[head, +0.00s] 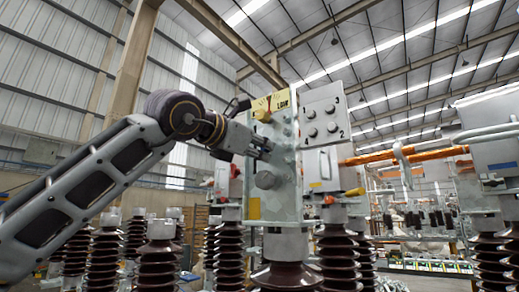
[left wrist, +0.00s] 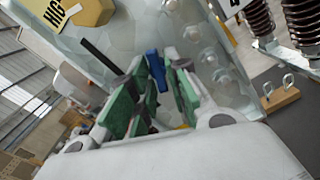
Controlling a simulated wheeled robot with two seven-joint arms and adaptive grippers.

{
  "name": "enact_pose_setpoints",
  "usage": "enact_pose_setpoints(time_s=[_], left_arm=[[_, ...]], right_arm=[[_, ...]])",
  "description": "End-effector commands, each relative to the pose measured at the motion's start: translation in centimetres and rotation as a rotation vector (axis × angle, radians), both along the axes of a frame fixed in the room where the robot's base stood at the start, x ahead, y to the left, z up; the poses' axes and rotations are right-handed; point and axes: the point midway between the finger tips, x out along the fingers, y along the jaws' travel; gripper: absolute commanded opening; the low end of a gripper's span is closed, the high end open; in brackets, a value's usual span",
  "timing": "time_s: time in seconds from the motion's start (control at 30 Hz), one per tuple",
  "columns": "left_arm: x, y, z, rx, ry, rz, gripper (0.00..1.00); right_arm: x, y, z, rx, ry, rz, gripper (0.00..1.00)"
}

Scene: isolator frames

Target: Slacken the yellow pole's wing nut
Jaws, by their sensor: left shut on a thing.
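The nearest pole's pale grey-green mounting plate (head: 285,185) stands upright on a brown ribbed insulator (head: 287,275). My left gripper (head: 265,148) reaches in from the left to the plate's left side. In the left wrist view its green-padded fingers (left wrist: 158,85) are shut on a small blue piece (left wrist: 155,70), apparently the wing nut. The fingers hide part of it, and the head view does not show it. My right gripper is out of view.
A numbered panel (head: 323,115) with several round knobs adjoins the plate at right. A round grey boss (head: 266,180) projects below my gripper. Brown insulators (head: 159,267) stand close by at left and right. Orange bars (head: 402,155) run behind at right.

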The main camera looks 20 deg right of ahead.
Motion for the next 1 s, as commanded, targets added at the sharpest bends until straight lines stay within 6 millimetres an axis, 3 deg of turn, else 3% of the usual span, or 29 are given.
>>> enact_pose_setpoints(time_s=[0.17, 0.67, 1.0], left_arm=[[0.1, -0.1, -0.2, 0.004, 0.003, 0.001, 0.34], [-0.3, 0.4, -0.1, 0.002, -0.001, 0.000, 0.34], [-2.1, 2.8, 0.0, 0.002, -0.001, 0.001, 0.34]], right_arm=[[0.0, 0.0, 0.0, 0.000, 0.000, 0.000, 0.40], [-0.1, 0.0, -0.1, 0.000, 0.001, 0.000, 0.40], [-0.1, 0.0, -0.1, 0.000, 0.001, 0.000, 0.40]])
